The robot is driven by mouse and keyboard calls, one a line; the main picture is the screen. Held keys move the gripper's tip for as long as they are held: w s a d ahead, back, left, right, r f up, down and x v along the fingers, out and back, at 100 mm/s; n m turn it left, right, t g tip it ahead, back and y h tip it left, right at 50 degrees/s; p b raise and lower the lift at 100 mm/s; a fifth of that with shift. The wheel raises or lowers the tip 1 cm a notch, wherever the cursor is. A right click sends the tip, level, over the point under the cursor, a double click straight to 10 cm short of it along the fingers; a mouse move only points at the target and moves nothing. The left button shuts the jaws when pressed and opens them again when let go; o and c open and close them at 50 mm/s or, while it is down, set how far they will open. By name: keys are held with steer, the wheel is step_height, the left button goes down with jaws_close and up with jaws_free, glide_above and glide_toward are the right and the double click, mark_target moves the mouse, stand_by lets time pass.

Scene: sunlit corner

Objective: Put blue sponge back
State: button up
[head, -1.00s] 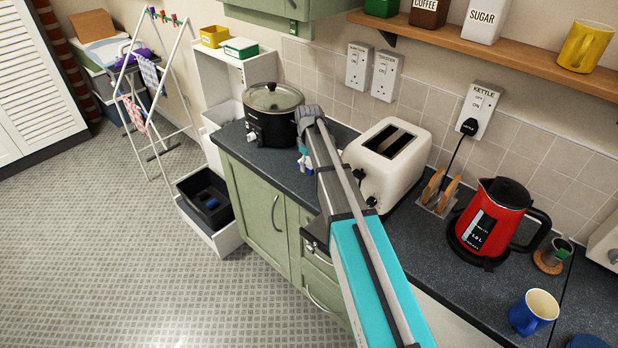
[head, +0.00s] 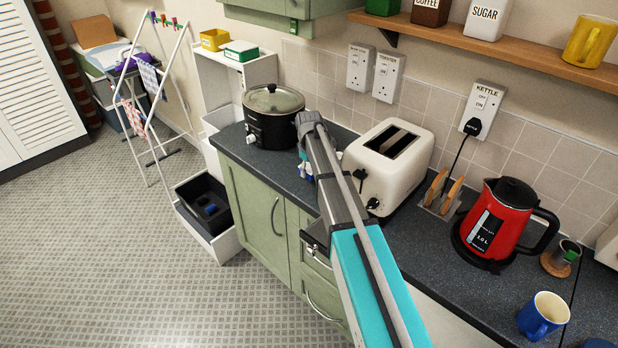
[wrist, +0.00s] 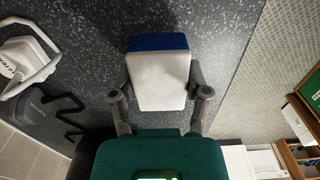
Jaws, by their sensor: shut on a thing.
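The sponge (wrist: 158,82) has a white face and a blue layer along its far edge. In the wrist view my gripper (wrist: 160,92) is shut on it, with one finger against each side. Dark speckled worktop lies beyond the sponge; I cannot tell the gap between them. In the head view my arm hides most of the gripper. A small blue and white patch (head: 305,166) shows beside the arm, between the slow cooker and toaster. A black tray (head: 190,190) sits in a low open white drawer at left, with something blue (head: 210,209) in it.
The black slow cooker (head: 273,118) and cream toaster (head: 388,165) flank my arm's end. A red kettle (head: 495,222) and blue mug (head: 543,315) stand at right. A clothes airer (head: 150,100) stands beyond the drawer. Floor at left is clear.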

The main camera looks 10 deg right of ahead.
mark_target(309, 167)
steer(key=shift+f+b, duration=0.6)
steer(key=shift+f, duration=0.3)
steer(key=shift+f, duration=0.2)
steer(key=o, duration=1)
steer(key=shift+r, duration=0.25)
step_height(309, 167, up, 12)
steer(key=p, duration=1.2)
steer(key=shift+s, duration=0.1)
